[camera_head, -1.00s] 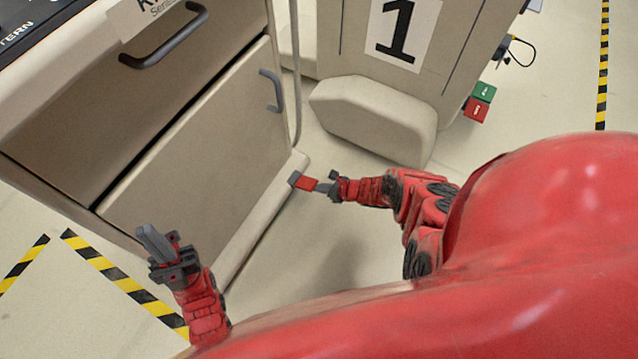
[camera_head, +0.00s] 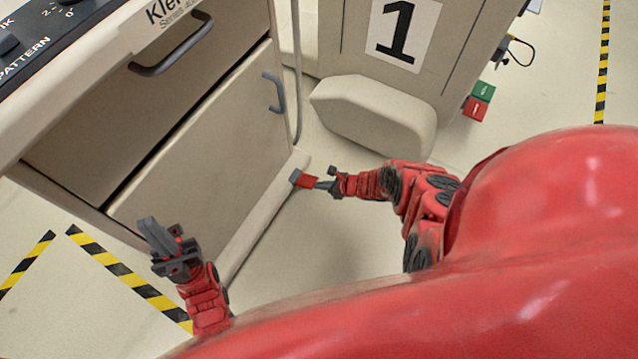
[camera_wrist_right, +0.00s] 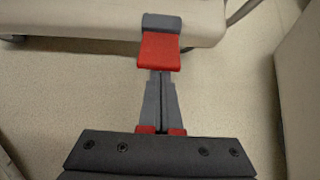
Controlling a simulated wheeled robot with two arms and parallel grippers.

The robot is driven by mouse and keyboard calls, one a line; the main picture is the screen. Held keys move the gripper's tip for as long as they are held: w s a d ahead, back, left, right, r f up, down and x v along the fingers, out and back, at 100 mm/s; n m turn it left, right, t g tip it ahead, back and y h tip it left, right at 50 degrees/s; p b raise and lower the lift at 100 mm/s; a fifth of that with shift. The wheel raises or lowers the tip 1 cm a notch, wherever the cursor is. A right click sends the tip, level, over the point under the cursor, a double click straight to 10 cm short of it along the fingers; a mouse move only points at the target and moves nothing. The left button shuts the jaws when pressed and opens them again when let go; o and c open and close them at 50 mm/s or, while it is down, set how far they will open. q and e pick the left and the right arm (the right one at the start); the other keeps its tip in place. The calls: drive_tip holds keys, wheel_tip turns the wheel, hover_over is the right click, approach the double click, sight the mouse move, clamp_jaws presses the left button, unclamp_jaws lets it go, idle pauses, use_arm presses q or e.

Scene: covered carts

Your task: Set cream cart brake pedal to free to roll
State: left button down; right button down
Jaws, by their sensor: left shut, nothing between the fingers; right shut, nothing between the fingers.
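The cream cart (camera_head: 190,180) stands at the left, with a drawer, a door and a low base rail. Its brake pedal (camera_head: 307,181) is a red plate on a grey mount at the rail's far end. The pedal also shows in the right wrist view (camera_wrist_right: 160,52). My right gripper (camera_head: 319,185) is shut and empty, its fingertips (camera_wrist_right: 160,75) at the pedal's near edge. I cannot tell whether they touch or lie just under it. My left gripper (camera_head: 150,224) is shut and empty, raised in front of the cart door.
A second cream unit marked 1 (camera_head: 400,35) stands behind, with a rounded bumper (camera_head: 375,115). Green (camera_head: 483,92) and red (camera_head: 475,109) tabs stick out at its right side. Yellow-black floor tape (camera_head: 125,275) runs at lower left. Floor around the right gripper is clear.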

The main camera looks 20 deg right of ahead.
drive_tip(key=p+v, duration=1)
drive_tip(key=v, duration=0.6)
drive_tip(key=shift+r, duration=0.15)
drive_tip(key=shift+s+d, duration=0.1)
drive_tip(key=shift+d, duration=0.1)
